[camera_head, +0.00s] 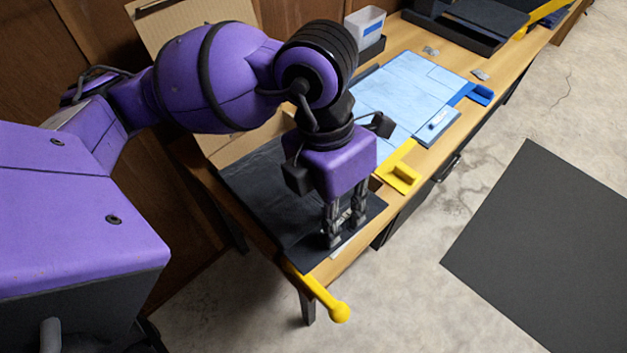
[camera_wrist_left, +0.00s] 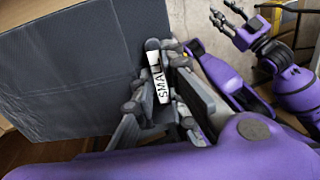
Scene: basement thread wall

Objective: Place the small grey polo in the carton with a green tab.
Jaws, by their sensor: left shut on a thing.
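A dark grey garment (camera_head: 265,195), which looks like the polo, lies flat at the near end of the wooden table. It fills the left of the left wrist view (camera_wrist_left: 65,75). My left gripper (camera_head: 345,235) points down at its near right edge and is shut on it. A white tag (camera_wrist_left: 157,78) reading "SMALL" shows between the fingers. My right gripper (camera_wrist_left: 240,22) shows only in the left wrist view, raised, with its fingers apart and empty. No carton with a green tab can be made out.
A light blue folded garment (camera_head: 405,95) lies farther along the table, near a yellow piece (camera_head: 400,178) and a blue tab (camera_head: 481,94). A yellow round-ended handle (camera_head: 335,308) juts past the near edge. A white bin (camera_head: 365,24) and black trays (camera_head: 455,32) stand behind. A dark mat (camera_head: 550,245) lies on open floor.

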